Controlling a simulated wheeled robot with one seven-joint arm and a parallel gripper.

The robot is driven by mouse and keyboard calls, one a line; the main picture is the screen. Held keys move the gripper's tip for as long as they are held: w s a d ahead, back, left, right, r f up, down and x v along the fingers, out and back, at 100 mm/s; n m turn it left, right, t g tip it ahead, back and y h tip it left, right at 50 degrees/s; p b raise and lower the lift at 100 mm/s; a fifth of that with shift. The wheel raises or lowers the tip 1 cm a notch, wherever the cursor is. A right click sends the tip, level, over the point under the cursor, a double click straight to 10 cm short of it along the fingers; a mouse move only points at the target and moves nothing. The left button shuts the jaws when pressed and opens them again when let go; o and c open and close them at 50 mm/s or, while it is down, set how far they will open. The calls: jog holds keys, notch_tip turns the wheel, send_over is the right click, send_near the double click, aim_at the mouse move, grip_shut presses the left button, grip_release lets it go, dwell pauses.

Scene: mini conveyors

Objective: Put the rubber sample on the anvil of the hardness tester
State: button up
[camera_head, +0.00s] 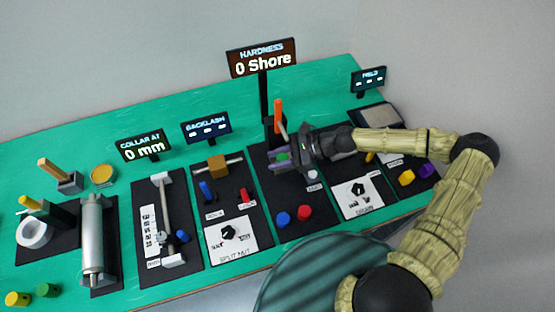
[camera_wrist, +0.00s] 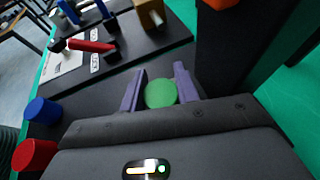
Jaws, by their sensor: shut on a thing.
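The hardness tester (camera_head: 265,100) is a dark upright post with an orange lever (camera_head: 278,112) under a sign reading "HARDNESS 0 Shore". My gripper (camera_head: 283,157) is at the foot of this post. It is shut on a green round rubber sample (camera_wrist: 160,93), which shows between the two purple-grey fingers in the wrist view. The sample also shows as a small green patch in the head view (camera_head: 281,157). The anvil is hidden by my gripper or not distinguishable. I cannot tell whether the sample touches it.
A blue disc (camera_head: 282,218) and a red disc (camera_head: 304,212) lie at the front of the tester's dark mat. The split nut station (camera_head: 228,231) is to the left, and a white dial card (camera_head: 358,198) to the right. The tester's post stands close beside my gripper.

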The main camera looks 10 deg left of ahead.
jog(key=shift+f, duration=0.1)
jog(key=o, duration=1)
jog(key=shift+w, duration=0.1)
jog(key=shift+c, duration=0.2)
jog(key=shift+d, duration=0.1)
jog(key=b+v, duration=0.1)
jog(key=v, duration=1.1)
jog(key=shift+r+b, duration=0.2)
jog(key=shift+b, duration=0.15)
